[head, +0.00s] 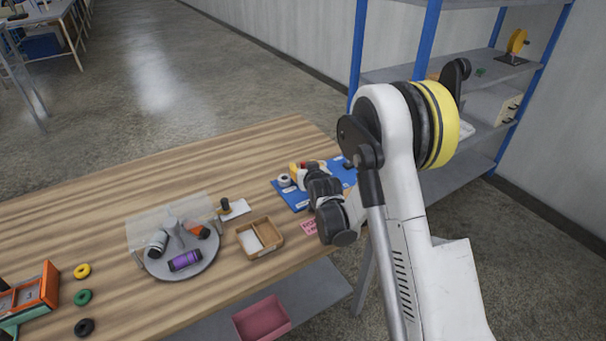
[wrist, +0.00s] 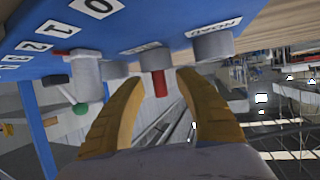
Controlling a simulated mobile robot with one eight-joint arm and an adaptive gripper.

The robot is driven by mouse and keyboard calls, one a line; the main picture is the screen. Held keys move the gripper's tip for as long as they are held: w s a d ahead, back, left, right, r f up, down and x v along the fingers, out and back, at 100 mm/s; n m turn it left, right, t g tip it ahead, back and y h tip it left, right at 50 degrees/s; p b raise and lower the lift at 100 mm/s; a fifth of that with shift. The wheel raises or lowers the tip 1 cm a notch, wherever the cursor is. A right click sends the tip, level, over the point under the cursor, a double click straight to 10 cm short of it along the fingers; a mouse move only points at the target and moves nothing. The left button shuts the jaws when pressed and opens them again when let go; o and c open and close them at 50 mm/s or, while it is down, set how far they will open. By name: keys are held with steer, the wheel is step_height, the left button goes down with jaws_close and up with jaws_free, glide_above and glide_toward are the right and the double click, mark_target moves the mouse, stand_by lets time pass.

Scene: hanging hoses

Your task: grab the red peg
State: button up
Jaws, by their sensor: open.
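The red peg (wrist: 160,84) shows in the wrist view as a short red cylinder against a grey fitting on the blue board (wrist: 60,28). My gripper (wrist: 161,92) has two tan-yellow fingers, spread apart, one on each side of the peg. Neither finger visibly touches it, and depth is hard to judge. In the head view my gripper (head: 297,171) is at the blue board (head: 294,201) on the table's right part. My arm and wrist hide part of the board there, and I cannot clearly pick out the peg.
Grey round fittings (wrist: 212,45) stand close beside the peg. A small red tip (wrist: 60,52) shows at the left. On the table (head: 100,190) are a wooden tray (head: 268,249), a grey round tray (head: 155,268) with bottles and several coloured rings. A blue-post shelf (head: 428,40) stands behind.

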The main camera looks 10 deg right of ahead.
steer(key=shift+w, duration=0.2)
jaws_close()
steer(key=shift+r, duration=0.1)
